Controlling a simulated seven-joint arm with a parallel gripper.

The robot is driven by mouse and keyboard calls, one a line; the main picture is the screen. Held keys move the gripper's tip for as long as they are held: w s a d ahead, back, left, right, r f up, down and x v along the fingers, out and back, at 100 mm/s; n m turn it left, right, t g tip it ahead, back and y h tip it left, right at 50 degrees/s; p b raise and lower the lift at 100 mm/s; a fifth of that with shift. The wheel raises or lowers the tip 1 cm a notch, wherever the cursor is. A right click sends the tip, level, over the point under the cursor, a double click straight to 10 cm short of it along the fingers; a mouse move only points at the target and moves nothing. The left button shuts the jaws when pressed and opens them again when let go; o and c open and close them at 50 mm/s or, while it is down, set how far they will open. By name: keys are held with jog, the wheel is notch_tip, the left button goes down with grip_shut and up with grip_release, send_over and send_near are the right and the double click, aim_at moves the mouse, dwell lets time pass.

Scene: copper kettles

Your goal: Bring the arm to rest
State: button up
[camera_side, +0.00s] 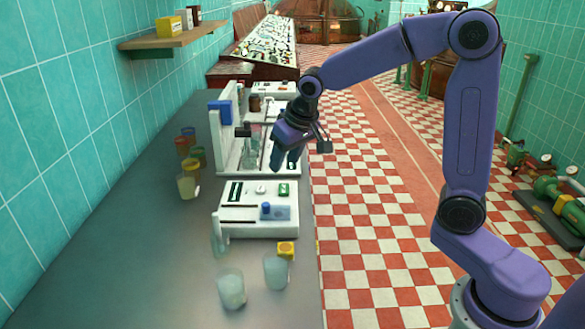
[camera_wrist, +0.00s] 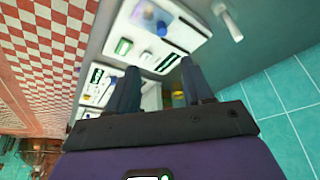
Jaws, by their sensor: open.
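My gripper (camera_side: 287,160), on a purple arm, is in the air over the right edge of the grey counter (camera_side: 140,240). Its dark blue fingers point down and stand apart, with nothing seen between them. In the wrist view the two spread fingers (camera_wrist: 161,78) reach over the gap between white devices. The near white device (camera_side: 231,227) lies below and nearer the side camera, apart from the gripper. It shows at the top of the wrist view (camera_wrist: 185,38).
A white stand (camera_side: 225,150) with a blue block is left of my gripper. Jars (camera_side: 188,186) stand by the tiled wall. The checkered floor (camera_side: 365,220) right of the counter is open.

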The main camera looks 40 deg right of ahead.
jog(key=s+f+n+g, duration=0.2)
jog(key=s+n, duration=0.4)
jog(key=s, duration=1)
jog(key=s+f+n+g, duration=0.2)
jog(key=s+n, duration=0.4)
jog(key=s, duration=1)
jog(key=shift+s+a+f+n, duration=0.15)
jog(key=shift+s+a+n, duration=0.05)
jog(key=shift+a+n, duration=0.15)
